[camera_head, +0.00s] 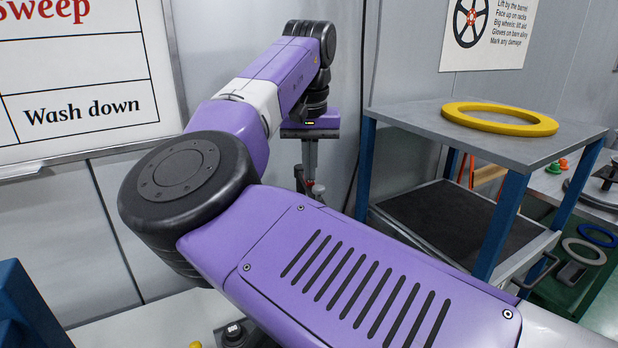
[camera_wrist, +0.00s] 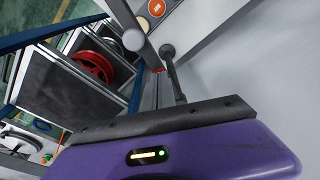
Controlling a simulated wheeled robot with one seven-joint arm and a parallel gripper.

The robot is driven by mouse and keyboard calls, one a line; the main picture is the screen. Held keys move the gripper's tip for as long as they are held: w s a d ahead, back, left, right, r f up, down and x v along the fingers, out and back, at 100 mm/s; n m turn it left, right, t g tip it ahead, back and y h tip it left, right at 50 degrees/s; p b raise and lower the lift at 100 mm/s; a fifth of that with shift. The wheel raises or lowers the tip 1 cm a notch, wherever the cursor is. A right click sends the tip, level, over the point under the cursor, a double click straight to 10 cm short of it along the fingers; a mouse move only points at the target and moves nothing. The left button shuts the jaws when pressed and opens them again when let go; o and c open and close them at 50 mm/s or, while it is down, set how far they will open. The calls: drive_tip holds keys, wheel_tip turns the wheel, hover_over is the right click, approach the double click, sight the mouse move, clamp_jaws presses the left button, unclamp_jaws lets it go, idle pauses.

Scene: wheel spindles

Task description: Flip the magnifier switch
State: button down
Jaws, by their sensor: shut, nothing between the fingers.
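My gripper (camera_head: 312,184) hangs pointing down at the end of my purple arm, near the grey back wall in the head view. Its narrow fingers are together, with nothing between them. In the wrist view a small orange-red round part with a white mark (camera_wrist: 157,7) sits on a grey panel at the top edge. A pale round knob (camera_wrist: 133,40) is just below it, beside a grey bar. A dark stalk with a round end (camera_wrist: 167,50) stands close to the fingers. I cannot tell which part is the magnifier switch, and no magnifier lens is clearly visible.
A blue-legged shelf rack (camera_head: 430,113) stands to the right, with a yellow ring (camera_head: 499,118) on top. The wrist view shows a red wheel (camera_wrist: 92,68) on a rack. A whiteboard (camera_head: 80,85) hangs left. My arm hides much of the foreground.

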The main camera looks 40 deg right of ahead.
wheel_tip(320, 180, up, 7)
drive_tip(key=p, duration=0.7)
idle(0.6)
